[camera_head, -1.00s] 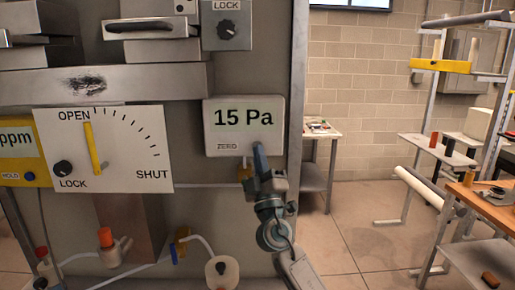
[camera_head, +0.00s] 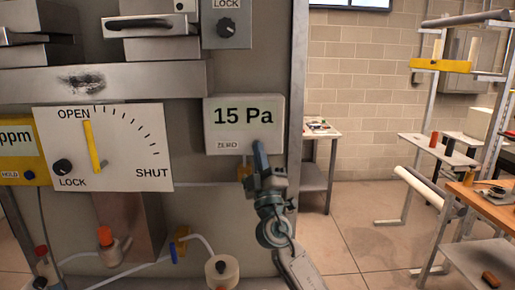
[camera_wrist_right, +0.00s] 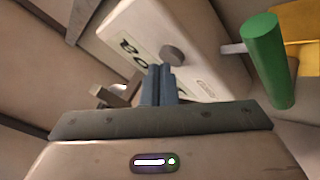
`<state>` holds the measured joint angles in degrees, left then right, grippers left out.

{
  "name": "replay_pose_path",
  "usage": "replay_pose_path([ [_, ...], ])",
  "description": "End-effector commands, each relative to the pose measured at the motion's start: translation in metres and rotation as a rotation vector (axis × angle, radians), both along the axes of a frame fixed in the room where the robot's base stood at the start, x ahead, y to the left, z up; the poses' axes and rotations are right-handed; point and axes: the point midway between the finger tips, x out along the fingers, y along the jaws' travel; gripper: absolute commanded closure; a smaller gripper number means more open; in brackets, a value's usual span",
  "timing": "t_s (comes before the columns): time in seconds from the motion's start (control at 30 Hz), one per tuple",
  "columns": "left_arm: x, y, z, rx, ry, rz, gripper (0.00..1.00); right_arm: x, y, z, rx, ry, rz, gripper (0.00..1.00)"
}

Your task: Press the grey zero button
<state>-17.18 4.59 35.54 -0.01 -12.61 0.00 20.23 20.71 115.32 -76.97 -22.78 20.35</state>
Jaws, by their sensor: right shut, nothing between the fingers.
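A pale gauge box (camera_head: 215,130) on the panel reads "15 Pa" in the head view, with a small ZERO label below the display. The grey zero button (camera_wrist_right: 172,55) shows in the right wrist view as a round knob on the box face. In the head view it is hidden behind my right gripper (camera_head: 257,147). The blue fingers (camera_wrist_right: 158,85) of my right gripper are shut and empty, with their tips close to the button. I cannot tell whether they touch it. My left gripper is not in view.
A dial plate (camera_head: 130,150) with a yellow lever is left of the gauge. A green cylinder (camera_wrist_right: 265,60) stands beside the box in the wrist view. Valves and hoses are below. Open floor (camera_head: 350,220) and a shelf rack (camera_head: 438,138) are to the right.

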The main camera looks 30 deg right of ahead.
Motion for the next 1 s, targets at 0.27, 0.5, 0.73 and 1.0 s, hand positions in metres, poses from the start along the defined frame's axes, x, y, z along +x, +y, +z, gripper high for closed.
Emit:
replay_pose_path([
  [0.27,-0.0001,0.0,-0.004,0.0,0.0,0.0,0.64,0.0033,-0.0021,-0.0004,-0.001,0.001,0.0,1.0],
  [0.5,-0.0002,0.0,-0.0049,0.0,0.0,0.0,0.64,0.0039,-0.0025,-0.0005,-0.001,0.001,0.0,1.0],
  [0.73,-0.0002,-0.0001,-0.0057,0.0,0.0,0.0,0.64,0.0051,-0.0032,-0.0001,-0.001,0.0,-0.001,1.0],
  [1.0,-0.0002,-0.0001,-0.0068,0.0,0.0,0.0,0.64,-0.0016,0.001,-0.0013,0.001,0.001,0.001,1.0],
])
